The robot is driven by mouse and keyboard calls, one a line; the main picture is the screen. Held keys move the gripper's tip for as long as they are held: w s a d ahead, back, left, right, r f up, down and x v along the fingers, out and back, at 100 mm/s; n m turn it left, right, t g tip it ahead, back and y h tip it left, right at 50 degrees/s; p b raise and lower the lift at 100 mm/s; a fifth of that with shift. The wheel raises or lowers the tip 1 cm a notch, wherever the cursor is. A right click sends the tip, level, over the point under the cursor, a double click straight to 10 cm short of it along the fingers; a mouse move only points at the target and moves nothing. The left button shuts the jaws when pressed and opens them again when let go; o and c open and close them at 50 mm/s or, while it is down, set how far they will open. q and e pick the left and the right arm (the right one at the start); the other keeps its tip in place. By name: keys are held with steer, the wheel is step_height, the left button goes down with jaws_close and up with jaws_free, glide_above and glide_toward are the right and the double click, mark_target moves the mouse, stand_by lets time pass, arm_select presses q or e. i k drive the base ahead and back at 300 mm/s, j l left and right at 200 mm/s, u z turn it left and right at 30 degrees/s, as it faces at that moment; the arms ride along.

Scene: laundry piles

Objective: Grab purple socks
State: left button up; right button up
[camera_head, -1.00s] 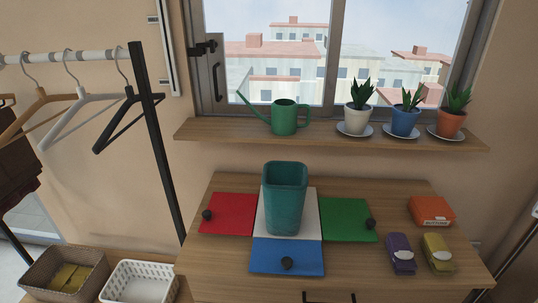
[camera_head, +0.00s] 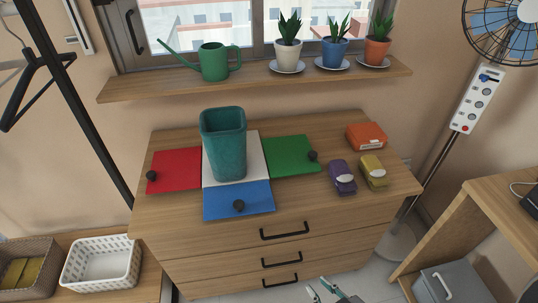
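The purple socks (camera_head: 341,178), a folded bundle with a pale band, lie on the right part of the wooden dresser top. A matching yellow bundle (camera_head: 374,171) lies just to their right. My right gripper (camera_head: 321,289) shows at the bottom edge, in front of the dresser and well below the socks in the picture. Its two fingertips are apart, with nothing seen between them. Most of that gripper and its arm are cut off by the frame. My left gripper is not in view.
On the dresser (camera_head: 290,208) stand a teal bin (camera_head: 224,145), red (camera_head: 174,170), green (camera_head: 290,156) and blue (camera_head: 238,201) mats with dark knobs, and an orange box (camera_head: 366,136). A shelf (camera_head: 255,77) with plants runs behind. A fan (camera_head: 480,100) stands right.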

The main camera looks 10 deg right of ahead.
mark_target(341, 176)
steer(key=l+z, duration=0.2)
steer(key=l, duration=0.3)
steer(key=i+l+z, duration=0.15)
steer(key=l, duration=0.3)
steer(key=l+z, duration=0.2)
steer(key=l, duration=0.25)
steer(key=i, duration=0.05)
